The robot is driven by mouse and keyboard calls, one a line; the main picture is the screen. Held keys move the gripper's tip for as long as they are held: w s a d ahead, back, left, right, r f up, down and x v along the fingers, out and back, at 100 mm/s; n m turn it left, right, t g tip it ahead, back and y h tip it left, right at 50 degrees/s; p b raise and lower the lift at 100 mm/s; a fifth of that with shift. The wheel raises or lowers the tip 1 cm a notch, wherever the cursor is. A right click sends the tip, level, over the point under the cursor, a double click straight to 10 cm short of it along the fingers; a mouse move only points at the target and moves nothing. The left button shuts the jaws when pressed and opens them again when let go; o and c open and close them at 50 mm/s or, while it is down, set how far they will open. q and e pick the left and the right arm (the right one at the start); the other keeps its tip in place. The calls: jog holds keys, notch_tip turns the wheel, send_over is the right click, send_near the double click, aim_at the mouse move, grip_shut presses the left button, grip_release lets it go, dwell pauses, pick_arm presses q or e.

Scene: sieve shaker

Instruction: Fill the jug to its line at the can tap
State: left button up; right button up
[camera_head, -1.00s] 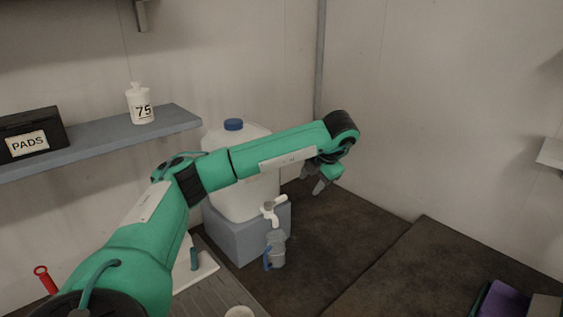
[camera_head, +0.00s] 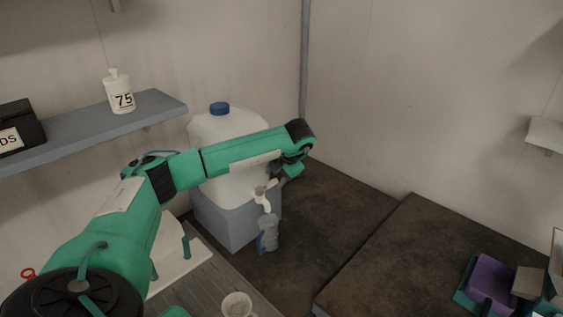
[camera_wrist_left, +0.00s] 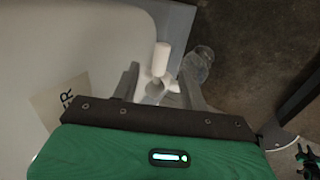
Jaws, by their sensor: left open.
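The white can (camera_head: 230,140) with a blue cap stands on a grey block; its white tap (camera_head: 263,194) is at the front. The clear jug (camera_head: 269,232), with a blue handle, stands upright below the tap; I cannot make out its line or water level. My left gripper (camera_head: 280,178) is close beside the tap, partly hidden by its own wrist. In the left wrist view its open fingers (camera_wrist_left: 160,80) lie either side of the white tap (camera_wrist_left: 162,60), with no clear grip on it. The jug (camera_wrist_left: 197,64) shows beyond the right finger. My right gripper is not in view.
A shelf (camera_head: 75,128) at left holds a white bottle (camera_head: 120,95) marked 75 and a black box (camera_head: 18,128). A pale cup (camera_head: 237,305) stands at the front. A purple block (camera_head: 491,280) lies in a tray at right.

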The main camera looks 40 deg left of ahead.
aim_at(272, 182)
pick_arm(q)
jog(key=shift+x, duration=1.1)
jog(key=shift+a+f, duration=0.2)
jog(key=shift+f, duration=0.15)
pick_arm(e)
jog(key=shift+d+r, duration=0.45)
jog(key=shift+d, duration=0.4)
pick_arm(q)
grip_shut()
